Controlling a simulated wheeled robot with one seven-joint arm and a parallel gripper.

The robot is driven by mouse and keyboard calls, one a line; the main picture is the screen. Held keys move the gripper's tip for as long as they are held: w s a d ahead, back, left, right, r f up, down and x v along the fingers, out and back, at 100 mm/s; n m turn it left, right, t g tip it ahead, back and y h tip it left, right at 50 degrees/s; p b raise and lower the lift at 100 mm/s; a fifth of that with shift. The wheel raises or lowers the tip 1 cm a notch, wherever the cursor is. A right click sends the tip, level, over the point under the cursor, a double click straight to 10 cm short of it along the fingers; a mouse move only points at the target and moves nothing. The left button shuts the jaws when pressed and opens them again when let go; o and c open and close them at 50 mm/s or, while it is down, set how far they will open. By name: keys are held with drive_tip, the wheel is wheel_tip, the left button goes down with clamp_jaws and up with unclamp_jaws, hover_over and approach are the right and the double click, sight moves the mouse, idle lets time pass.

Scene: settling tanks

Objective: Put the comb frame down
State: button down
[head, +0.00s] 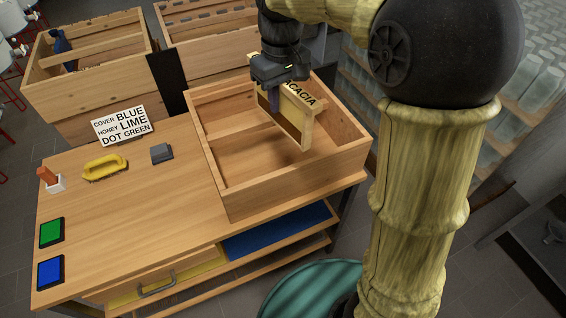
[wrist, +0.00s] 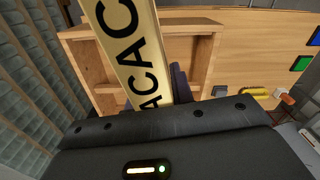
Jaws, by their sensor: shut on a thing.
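The comb frame (head: 299,114) is a wooden frame with a top bar lettered "ACACIA". My gripper (head: 276,92) is shut on it. The frame hangs tilted over the open wooden box (head: 275,197) at the right end of the bench, and its lower part reaches within the box's outline. I cannot tell whether it touches the box floor. In the wrist view the lettered bar (wrist: 132,50) rises from the jaws, with the box behind it. The box looks empty otherwise.
On the bench (head: 130,215) are a sign (head: 120,126), a yellow handled tool (head: 105,167), a grey block (head: 161,153), an orange-handled item (head: 48,178), a green pad (head: 52,232) and a blue pad (head: 51,272). Two wooden crates (head: 95,85) stand behind. The bench middle is clear.

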drive_tip(key=w+d+f+m, duration=0.1)
drive_tip(key=w+f+m, duration=0.1)
drive_tip(key=w+f, duration=1)
drive_tip(key=shift+w+d+f+b, duration=0.15)
drive_tip(key=shift+w+f+b, duration=0.15)
drive_tip(key=shift+w, duration=0.45)
wheel_tip(320, 180, down, 14)
drive_tip(key=p, duration=0.2)
drive_tip(key=shift+p, duration=0.3)
wheel_tip(320, 180, down, 4)
drive_tip(key=shift+r+p, duration=0.1)
drive_tip(key=shift+p, duration=0.4)
drive_tip(key=shift+f, duration=0.4)
